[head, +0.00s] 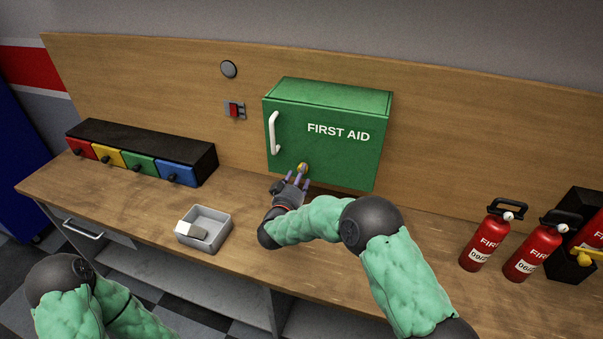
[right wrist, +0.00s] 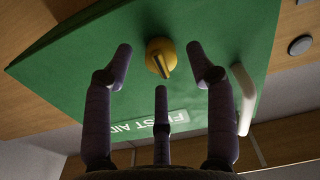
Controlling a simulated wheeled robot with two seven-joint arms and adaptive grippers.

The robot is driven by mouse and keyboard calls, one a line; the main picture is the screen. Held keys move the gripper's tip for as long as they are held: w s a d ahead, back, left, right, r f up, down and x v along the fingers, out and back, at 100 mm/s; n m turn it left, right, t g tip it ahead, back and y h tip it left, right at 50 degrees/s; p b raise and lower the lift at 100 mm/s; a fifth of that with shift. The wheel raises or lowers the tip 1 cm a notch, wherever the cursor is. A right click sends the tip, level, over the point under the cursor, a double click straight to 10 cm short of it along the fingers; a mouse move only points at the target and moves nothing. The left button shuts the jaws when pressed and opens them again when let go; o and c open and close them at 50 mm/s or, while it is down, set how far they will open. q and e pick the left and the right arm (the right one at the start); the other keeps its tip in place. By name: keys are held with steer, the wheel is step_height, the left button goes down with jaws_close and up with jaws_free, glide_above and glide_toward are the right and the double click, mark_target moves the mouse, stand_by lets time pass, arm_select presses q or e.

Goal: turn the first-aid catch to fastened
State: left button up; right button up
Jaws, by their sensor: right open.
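The green first-aid cabinet (head: 326,134) is on the wooden back panel with its door shut. Its catch is a yellow knob (head: 303,167) low on the door, and it also shows in the right wrist view (right wrist: 160,57) with a dark line across it, slanted in that view. My right gripper (head: 297,181) is open just in front of the knob. In the right wrist view its fingers (right wrist: 162,75) spread around the knob, apart from it. My left gripper is out of view; only my left arm shows at the lower left of the head view.
A white handle (head: 273,132) stands out from the door's left side. A grey tray (head: 204,226) with small blocks, a row of coloured drawers (head: 140,155) and fire extinguishers (head: 487,238) stand on the bench. A red switch (head: 234,110) is left of the cabinet.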

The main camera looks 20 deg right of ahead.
steer(key=shift+x, duration=1.3)
steer(key=shift+c, duration=0.3)
jaws_close()
